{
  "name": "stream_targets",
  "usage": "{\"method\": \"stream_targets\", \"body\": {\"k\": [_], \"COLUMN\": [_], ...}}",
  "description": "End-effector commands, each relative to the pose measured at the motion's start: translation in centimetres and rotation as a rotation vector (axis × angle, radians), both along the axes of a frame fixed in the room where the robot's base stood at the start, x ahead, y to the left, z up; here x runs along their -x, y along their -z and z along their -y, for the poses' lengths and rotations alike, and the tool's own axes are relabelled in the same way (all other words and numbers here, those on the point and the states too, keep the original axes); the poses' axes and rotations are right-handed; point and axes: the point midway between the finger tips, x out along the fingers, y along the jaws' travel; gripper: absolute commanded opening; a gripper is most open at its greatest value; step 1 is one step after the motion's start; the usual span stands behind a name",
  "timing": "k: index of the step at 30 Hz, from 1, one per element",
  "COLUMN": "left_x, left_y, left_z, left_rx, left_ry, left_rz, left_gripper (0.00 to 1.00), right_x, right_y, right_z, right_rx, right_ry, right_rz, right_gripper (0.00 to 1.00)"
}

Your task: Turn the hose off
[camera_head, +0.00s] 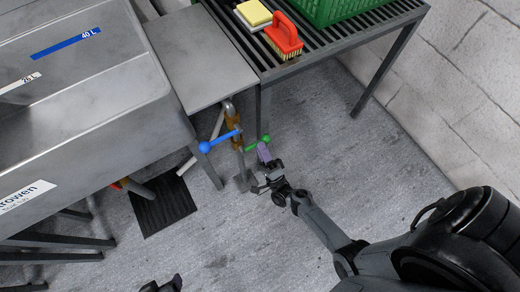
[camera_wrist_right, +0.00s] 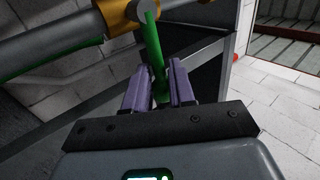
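In the head view, a brass tap assembly (camera_head: 234,142) stands below the metal side shelf. My right gripper (camera_head: 264,153) is at the green lever's end. In the right wrist view, the green lever (camera_wrist_right: 153,45) runs down between my right gripper's two purple fingers (camera_wrist_right: 158,75). Whether they press on it is unclear. Part of my left gripper (camera_head: 163,285) shows at the bottom edge, away from the tap; its fingers are not clear.
A large metal sink (camera_head: 125,85) is at the left. A slatted table (camera_head: 330,42) at the top holds a green crate (camera_head: 325,8), a red brush (camera_head: 284,36) and a yellow sponge (camera_head: 254,13). A dark drain grate (camera_head: 163,207) lies on the floor. The floor at right is clear.

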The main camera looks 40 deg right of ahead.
Motion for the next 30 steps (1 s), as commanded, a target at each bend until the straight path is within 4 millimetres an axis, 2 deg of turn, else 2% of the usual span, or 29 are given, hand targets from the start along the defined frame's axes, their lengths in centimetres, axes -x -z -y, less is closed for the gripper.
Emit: {"method": "stream_targets", "body": {"k": [1,5,17,20,30], "left_x": [0.0,0.0,0.0,0.0,0.0], "left_y": [0.0,0.0,-0.1,-0.3,-0.4], "left_z": [0.0,0.0,0.3,0.3,0.2], "left_rx": [-0.001,-0.001,0.011,0.011,0.011], "left_ry": [0.001,0.001,-0.007,-0.008,-0.007], "left_rz": [0.0,0.0,0.0,0.0,0.0], "left_gripper": [0.72,0.72,0.72,0.72,0.72], "right_x": [0.0,0.0,0.5,1.4,6.1], "right_y": [0.0,0.1,0.5,1.1,4.3], "right_z": [0.2,0.1,-0.1,-0.3,-0.9], "right_rx": [0.004,0.003,0.003,0.005,0.005], "right_ry": [0.004,0.001,-0.001,-0.002,-0.002], "right_rz": [0.0,-0.004,-0.008,-0.011,-0.01], "right_gripper": [0.33,0.52,0.52,0.52,0.52]}}
